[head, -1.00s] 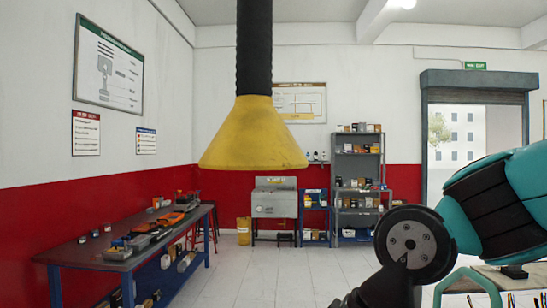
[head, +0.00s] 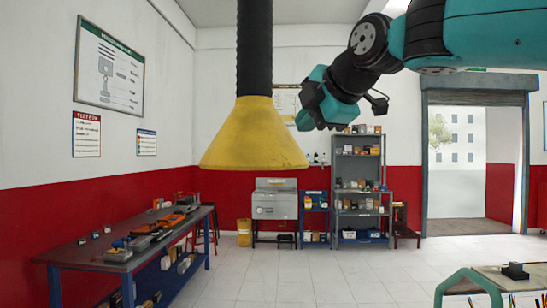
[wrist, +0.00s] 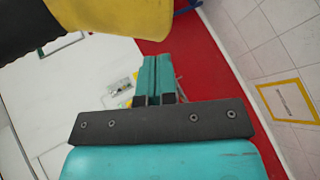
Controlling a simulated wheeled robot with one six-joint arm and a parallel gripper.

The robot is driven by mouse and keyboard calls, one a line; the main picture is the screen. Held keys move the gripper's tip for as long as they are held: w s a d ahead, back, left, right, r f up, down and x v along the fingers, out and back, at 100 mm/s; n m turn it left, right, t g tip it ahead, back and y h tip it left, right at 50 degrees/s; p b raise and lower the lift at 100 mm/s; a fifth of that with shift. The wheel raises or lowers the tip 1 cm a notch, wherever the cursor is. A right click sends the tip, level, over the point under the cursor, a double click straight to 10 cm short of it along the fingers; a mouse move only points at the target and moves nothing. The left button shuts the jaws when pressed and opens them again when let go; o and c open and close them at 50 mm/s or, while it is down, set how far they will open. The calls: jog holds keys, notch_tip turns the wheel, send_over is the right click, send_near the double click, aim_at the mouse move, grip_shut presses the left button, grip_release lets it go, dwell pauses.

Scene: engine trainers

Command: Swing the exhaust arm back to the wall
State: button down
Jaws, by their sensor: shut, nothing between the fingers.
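The exhaust arm shows as a yellow cone hood (head: 253,140) on a black ribbed hose (head: 254,45). It hangs upright left of centre in the head view; its upper mount is out of frame. In the wrist view, the hood (wrist: 110,14) and the dark hose (wrist: 35,25) cross the top left. My gripper (head: 306,120) is raised just right of the hood in the head view. Its teal fingers (wrist: 155,64) are closed together with nothing between them in the wrist view. A gap shows between the fingers and the hood there; the exact distance is unclear.
A workbench (head: 85,257) with tools stands along the left red-and-white wall. A grey sink unit (head: 274,204) and a stocked shelf (head: 358,165) stand at the back. A table corner (head: 500,280) is at lower right. The middle floor is clear.

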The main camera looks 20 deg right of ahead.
aim_at(268, 161)
jog(key=p+x, duration=0.5)
jog(key=x, duration=0.7)
jog(key=shift+w+a+f, duration=0.1)
jog(key=shift+w, duration=0.2)
jog(key=shift+w+a+f+p, duration=0.15)
jog(key=shift+w+f+p, duration=0.25)
jog(key=shift+w+p, duration=0.1)
